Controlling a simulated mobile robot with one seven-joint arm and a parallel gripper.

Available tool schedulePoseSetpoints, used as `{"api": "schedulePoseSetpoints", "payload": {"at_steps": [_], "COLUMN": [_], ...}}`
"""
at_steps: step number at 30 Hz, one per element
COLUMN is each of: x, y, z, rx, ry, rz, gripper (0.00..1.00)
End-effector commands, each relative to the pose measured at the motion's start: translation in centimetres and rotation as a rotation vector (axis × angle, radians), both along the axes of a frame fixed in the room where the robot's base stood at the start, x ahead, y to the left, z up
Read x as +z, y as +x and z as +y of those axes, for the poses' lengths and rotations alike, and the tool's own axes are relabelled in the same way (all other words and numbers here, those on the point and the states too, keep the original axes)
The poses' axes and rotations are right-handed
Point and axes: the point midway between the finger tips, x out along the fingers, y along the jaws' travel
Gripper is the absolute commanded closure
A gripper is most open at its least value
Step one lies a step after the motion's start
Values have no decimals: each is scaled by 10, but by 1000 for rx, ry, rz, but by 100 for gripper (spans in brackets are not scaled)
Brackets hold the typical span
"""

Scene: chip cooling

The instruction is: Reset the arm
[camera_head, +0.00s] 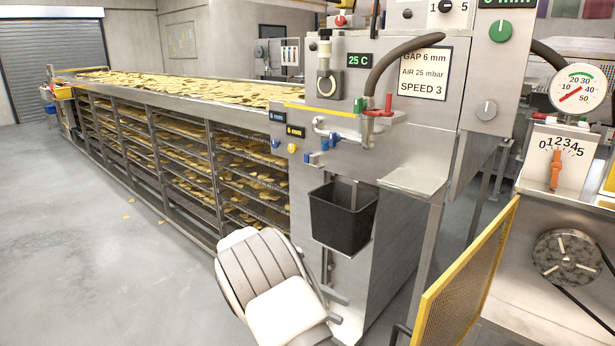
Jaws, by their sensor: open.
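My arm shows at the bottom middle, white with a grey ribbed part. My gripper (342,308) is at its right end, low in front of the grey machine cabinet. The fingers point to the right. The black bin (342,217) hangs on the cabinet above the gripper, apart from it.
A long multi-level cooling conveyor (190,150) full of chips runs back to the left. A yellow mesh guard (465,275) stands at right, near a dial panel (555,160). A small metal shelf (415,180) juts from the cabinet. The floor at left is mostly clear.

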Motion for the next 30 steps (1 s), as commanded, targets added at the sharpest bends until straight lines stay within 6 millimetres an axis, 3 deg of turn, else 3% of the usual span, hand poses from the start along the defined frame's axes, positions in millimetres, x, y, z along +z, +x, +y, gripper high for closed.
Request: {"api": "schedulePoseSetpoints", "payload": {"at_steps": [3,15,30], "x": [27,93,154], "y": [-8,-51,-130], "z": [-20,-66,-90], "rx": [-62,-257,-505], "ry": [116,450,786], "rz": [-82,-393,-850], "gripper": [53,53,53]}}
